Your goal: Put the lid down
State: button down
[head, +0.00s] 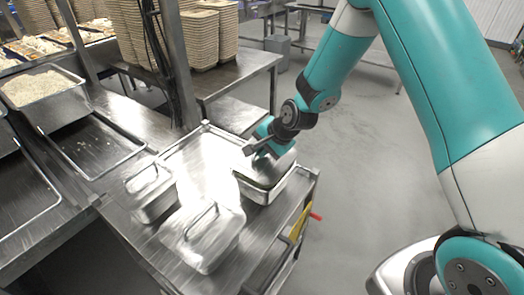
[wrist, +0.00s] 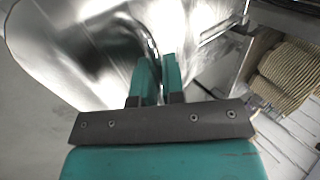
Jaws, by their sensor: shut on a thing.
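My gripper (wrist: 157,80) is shut on the handle of a shiny metal lid (wrist: 90,50), seen close up in the wrist view. In the head view my gripper (head: 262,150) is over an open-looking metal container (head: 268,190) at the right side of the steel cart top. The held lid (head: 280,165) shows there as a tilted grey surface at the container's far side. I cannot tell whether the lid touches the rim. The fingertips are partly hidden by the arm in the head view.
Two lidded metal containers, a small one (head: 150,190) and a larger one (head: 203,235), stand on the cart (head: 130,225). A bright, shiny tray area (head: 195,155) lies behind them.

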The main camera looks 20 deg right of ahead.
jog(key=shift+f, duration=0.55)
jog(key=shift+f, duration=0.1)
jog(key=shift+f+b, duration=0.45)
jog(key=shift+f, duration=0.1)
jog(key=c, duration=1.2)
grip_release()
jog(key=shift+r, duration=0.1)
